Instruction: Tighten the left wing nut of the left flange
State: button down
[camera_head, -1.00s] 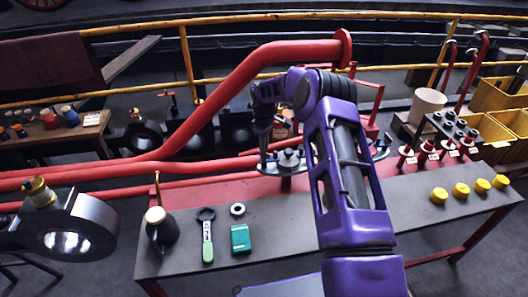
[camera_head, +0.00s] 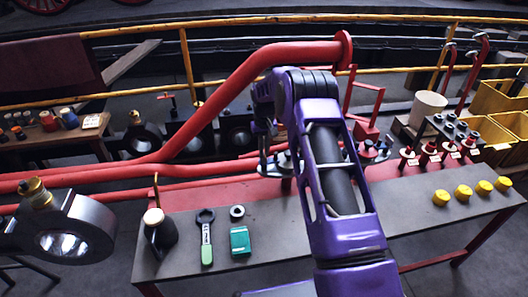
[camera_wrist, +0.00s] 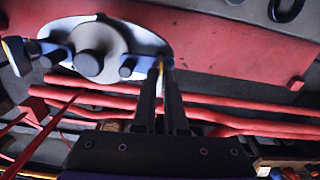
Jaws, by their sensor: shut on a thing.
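The left flange (camera_head: 284,171) is a dark oval plate on the red bench top, partly hidden by my arm in the head view. In the wrist view the same flange (camera_wrist: 98,36) is a pale grey oval with a round central stub. One wing nut (camera_wrist: 52,57) is on its left there, and another wing nut (camera_wrist: 134,67) is on its right. My gripper (camera_wrist: 162,72) is shut on the wing nut at the right of the wrist view, at the flange's left end in the head view. My gripper (camera_head: 264,165) points down there; the nut is hard to make out.
A thick red pipe (camera_head: 225,95) rises just behind my arm. A dark oil can (camera_head: 159,232), a green-handled wrench (camera_head: 206,237), a ring (camera_head: 237,211) and a green box (camera_head: 240,240) lie in front. Several yellow caps (camera_head: 462,192) stand at the right.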

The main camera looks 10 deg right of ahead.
jog(key=shift+r+m, duration=0.1)
jog(key=shift+m, duration=0.4)
jog(key=c, duration=1)
grip_release()
jog(key=shift+o, duration=0.2)
notch_tip(320, 180, up, 17)
jog(key=p, duration=0.2)
jog(key=shift+r, duration=0.15)
jog(key=shift+r, duration=0.1)
